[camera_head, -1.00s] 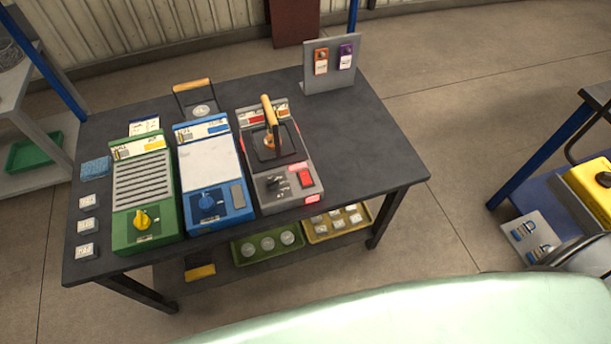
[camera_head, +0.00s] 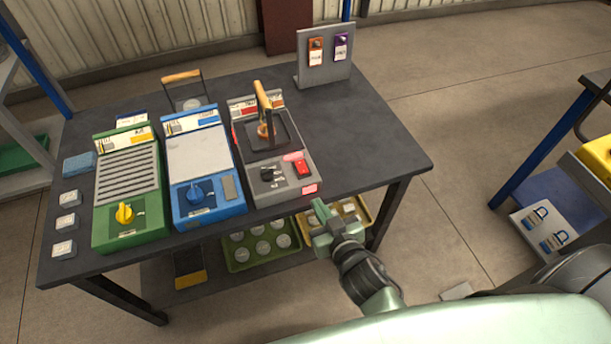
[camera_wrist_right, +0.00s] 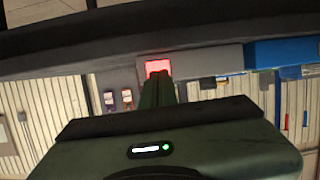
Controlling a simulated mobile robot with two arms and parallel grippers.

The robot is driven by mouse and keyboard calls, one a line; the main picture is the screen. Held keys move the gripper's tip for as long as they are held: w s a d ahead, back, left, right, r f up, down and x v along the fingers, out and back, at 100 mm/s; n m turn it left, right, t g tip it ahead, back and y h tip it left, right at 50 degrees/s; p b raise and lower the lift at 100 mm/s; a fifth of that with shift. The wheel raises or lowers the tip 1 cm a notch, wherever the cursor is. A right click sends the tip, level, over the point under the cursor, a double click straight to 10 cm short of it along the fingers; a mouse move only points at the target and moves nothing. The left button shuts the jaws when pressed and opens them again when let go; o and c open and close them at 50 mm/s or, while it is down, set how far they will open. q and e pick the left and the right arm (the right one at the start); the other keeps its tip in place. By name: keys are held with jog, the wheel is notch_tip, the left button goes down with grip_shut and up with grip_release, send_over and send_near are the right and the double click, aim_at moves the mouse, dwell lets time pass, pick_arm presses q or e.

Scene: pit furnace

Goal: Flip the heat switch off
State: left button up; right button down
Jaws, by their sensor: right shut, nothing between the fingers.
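The grey furnace unit (camera_head: 285,187) stands at the right of the row of devices on the dark table. A red rocker switch (camera_head: 302,167) sits on its front right, beside a black knob (camera_head: 268,174). I cannot tell the switch's position. My right gripper (camera_head: 319,206) is shut and empty, just in front of and below the unit's front right corner, apart from the switch. In the right wrist view the shut fingers (camera_wrist_right: 158,92) point towards a glowing red patch (camera_wrist_right: 157,67) on the unit's front. The switch itself cannot be made out there. My left gripper is not in view.
A blue device (camera_head: 205,165) and a green device (camera_head: 128,190) stand to the left. A lid with a wooden handle (camera_head: 263,100) tops the grey unit. An upright panel (camera_head: 325,55) stands behind. Trays lie on the lower shelf. The table's right part is clear.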

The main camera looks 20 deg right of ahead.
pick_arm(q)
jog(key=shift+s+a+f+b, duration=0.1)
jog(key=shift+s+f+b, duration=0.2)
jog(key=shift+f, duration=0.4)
pick_arm(e)
notch_tip(320, 180, up, 9)
jog(key=t, duration=0.2)
jog(key=shift+w+d+f+m, duration=0.15)
jog(key=shift+w+d+m, duration=0.05)
jog(key=shift+d+m, duration=0.1)
jog(key=p, duration=0.1)
send_over(306, 171)
jog(key=shift+f, duration=0.55)
notch_tip(306, 171, down, 3)
jog(key=shift+b, duration=0.5)
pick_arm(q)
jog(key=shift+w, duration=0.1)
pick_arm(e)
jog(key=shift+f, duration=0.6)
